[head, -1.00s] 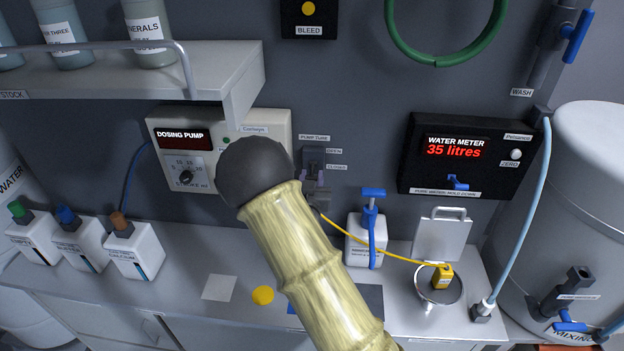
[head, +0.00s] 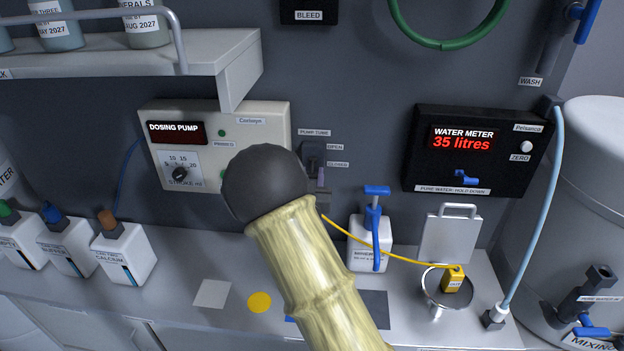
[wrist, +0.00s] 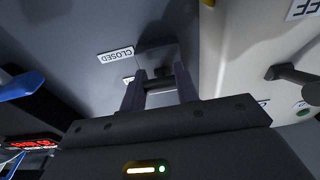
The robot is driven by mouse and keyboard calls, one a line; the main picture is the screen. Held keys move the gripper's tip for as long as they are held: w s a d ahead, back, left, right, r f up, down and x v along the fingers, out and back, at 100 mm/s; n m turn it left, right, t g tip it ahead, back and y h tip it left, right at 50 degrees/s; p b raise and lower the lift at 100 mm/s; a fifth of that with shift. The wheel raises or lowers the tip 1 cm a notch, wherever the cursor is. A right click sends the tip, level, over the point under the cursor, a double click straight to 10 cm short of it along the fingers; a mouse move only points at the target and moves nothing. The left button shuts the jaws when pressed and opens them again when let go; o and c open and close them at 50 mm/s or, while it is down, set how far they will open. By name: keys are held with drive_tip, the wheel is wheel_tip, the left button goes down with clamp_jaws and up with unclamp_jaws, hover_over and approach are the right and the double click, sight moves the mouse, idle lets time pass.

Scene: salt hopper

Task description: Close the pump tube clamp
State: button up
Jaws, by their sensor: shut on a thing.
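The pump tube clamp (head: 312,153) is a small dark fitting on the grey wall, right of the dosing pump, with OPEN and CLOSED labels beside it. My gripper (head: 321,180) is at its lower part, near the CLOSED label, mostly hidden behind my arm in the head view. In the wrist view the two purplish fingers of my gripper (wrist: 159,86) stand either side of a small dark part of the clamp (wrist: 156,55) and are shut on it. The CLOSED label (wrist: 116,54) shows to the left there. The clamp's exact lever position is unclear.
The dosing pump (head: 242,130) is left of the clamp and the water meter (head: 475,150) right of it. A shelf (head: 150,65) juts out at upper left.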

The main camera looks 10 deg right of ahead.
drive_tip(key=o, duration=1)
drive_tip(key=b+v, duration=1.1)
drive_tip(key=v, duration=0.4)
drive_tip(key=shift+a+f+b, duration=0.15)
drive_tip(key=shift+f+b, duration=0.05)
drive_tip(key=shift+b, duration=0.1)
drive_tip(key=shift+s+b, duration=0.15)
drive_tip(key=shift+b, duration=0.25)
drive_tip(key=b+v, duration=0.2)
drive_tip(key=b, duration=0.3)
drive_tip(key=shift+s+r+b, duration=0.1)
drive_tip(key=shift+r+b, duration=0.05)
drive_tip(key=shift+b, duration=0.25)
